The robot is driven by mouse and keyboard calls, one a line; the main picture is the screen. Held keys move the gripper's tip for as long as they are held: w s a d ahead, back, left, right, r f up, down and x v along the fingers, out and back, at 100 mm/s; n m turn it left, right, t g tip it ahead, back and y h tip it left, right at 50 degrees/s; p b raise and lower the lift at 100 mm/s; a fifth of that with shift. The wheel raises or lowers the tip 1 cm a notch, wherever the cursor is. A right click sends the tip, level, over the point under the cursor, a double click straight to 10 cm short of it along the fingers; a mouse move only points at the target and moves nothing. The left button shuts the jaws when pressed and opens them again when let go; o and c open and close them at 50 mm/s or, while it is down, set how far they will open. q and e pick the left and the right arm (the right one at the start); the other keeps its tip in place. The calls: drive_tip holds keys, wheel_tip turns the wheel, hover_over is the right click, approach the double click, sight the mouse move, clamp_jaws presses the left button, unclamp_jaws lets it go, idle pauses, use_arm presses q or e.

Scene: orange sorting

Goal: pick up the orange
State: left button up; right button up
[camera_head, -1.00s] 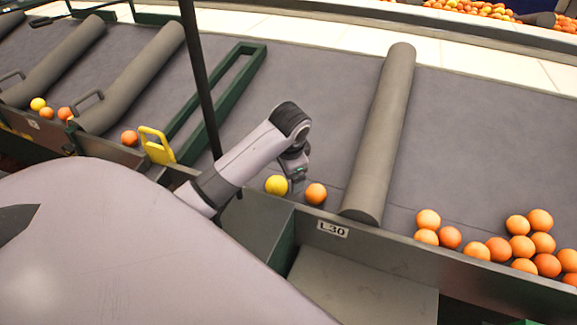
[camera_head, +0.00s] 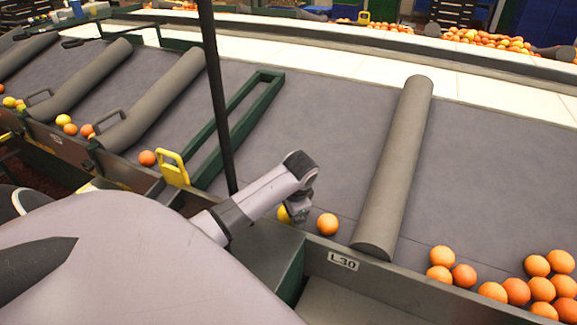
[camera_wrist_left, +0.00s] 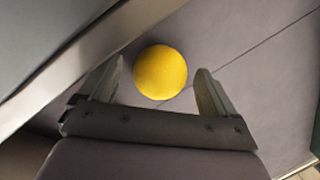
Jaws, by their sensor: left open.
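A yellow round fruit (camera_head: 283,214) lies on the grey belt near its front wall, partly hidden behind my left gripper (camera_head: 299,214) in the head view. An orange (camera_head: 327,224) lies just to the right of that gripper. In the left wrist view the yellow fruit (camera_wrist_left: 160,72) shows between the two open fingers of my left gripper (camera_wrist_left: 160,80), toward their tips. I cannot tell whether either finger touches it. The orange does not show in the wrist view. My right gripper is not in view.
A thick grey roller (camera_head: 396,165) crosses the belt (camera_head: 320,120) to the right. Several oranges (camera_head: 515,291) lie beyond it. A dark upright post (camera_head: 217,100), a green frame (camera_head: 262,95) and a yellow bracket (camera_head: 173,168) stand left. The front wall (camera_head: 395,280) runs close to the gripper.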

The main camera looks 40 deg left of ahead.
use_arm(q)
drive_tip(key=c, duration=1.2)
drive_tip(key=shift+r, duration=0.15)
